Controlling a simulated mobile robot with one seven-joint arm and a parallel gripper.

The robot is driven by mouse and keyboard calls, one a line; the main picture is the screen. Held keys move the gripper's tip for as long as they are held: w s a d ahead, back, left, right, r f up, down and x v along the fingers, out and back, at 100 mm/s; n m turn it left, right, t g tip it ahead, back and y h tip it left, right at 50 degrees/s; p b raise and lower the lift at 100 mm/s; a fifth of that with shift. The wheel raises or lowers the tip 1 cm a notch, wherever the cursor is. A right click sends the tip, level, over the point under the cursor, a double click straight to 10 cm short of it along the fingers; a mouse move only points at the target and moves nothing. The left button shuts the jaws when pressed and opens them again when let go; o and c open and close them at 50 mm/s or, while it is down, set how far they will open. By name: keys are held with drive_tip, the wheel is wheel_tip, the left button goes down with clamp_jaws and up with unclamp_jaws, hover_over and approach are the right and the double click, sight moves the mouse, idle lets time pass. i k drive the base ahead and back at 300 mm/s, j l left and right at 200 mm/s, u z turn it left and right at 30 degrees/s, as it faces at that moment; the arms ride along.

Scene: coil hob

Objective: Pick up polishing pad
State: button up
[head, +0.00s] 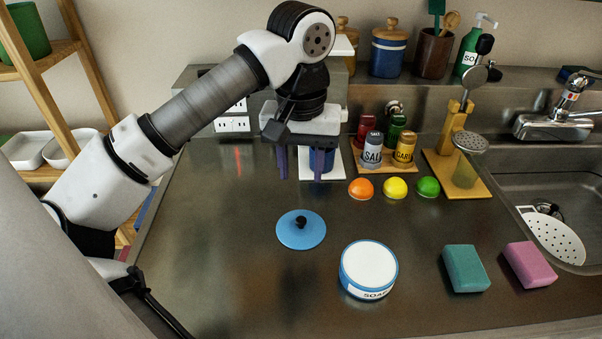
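No thing is labelled as a polishing pad. A flat blue disc with a black knob (301,230) lies on the steel counter in the middle; it may be the pad or a lid. To its right, a round blue-rimmed tub (368,268) with a white top and a soap label stands on the counter. A teal block (466,268) and a pink block (530,264), like sponges, lie at the right front. My gripper (301,174) points down above and behind the blue disc. Its two purple fingers are apart, and I see nothing held between them.
Orange, yellow and green domes (395,188) sit in a row before a wooden spice rack (364,184). A brush stand (457,190) and the sink (568,190) are at the right. A blue item on a white stand is partly hidden behind my gripper. The left counter is clear.

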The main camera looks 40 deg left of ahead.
sight(467, 273)
drive_tip(key=k, duration=1)
